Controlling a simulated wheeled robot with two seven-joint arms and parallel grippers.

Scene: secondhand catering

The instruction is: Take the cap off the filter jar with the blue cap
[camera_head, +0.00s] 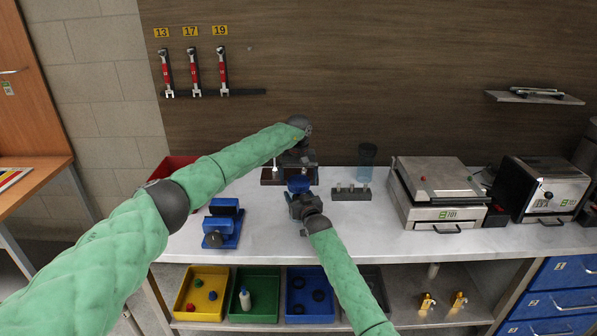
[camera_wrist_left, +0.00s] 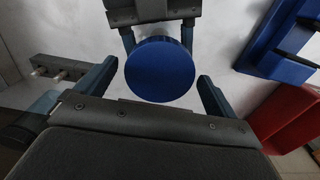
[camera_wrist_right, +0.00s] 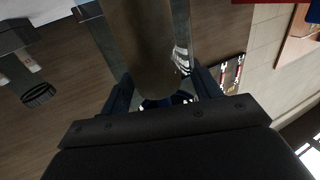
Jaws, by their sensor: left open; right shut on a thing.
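The filter jar's round blue cap (camera_head: 298,184) shows near the middle of the counter. In the left wrist view the cap (camera_wrist_left: 160,70) is seen from above. My left gripper (camera_head: 299,170) is open above the jar, with its fingers on either side of the cap and visible gaps to it. My right gripper (camera_head: 303,199) is shut on the filter jar from the front side. In the right wrist view the jar body (camera_wrist_right: 142,50) is a brownish see-through cylinder between the fingers. Much of the jar is hidden by my grippers in the head view.
A blue fixture (camera_head: 222,222) and a red bin (camera_head: 176,166) are at left. Coloured bins sit on the shelf below. The front counter is mostly clear.

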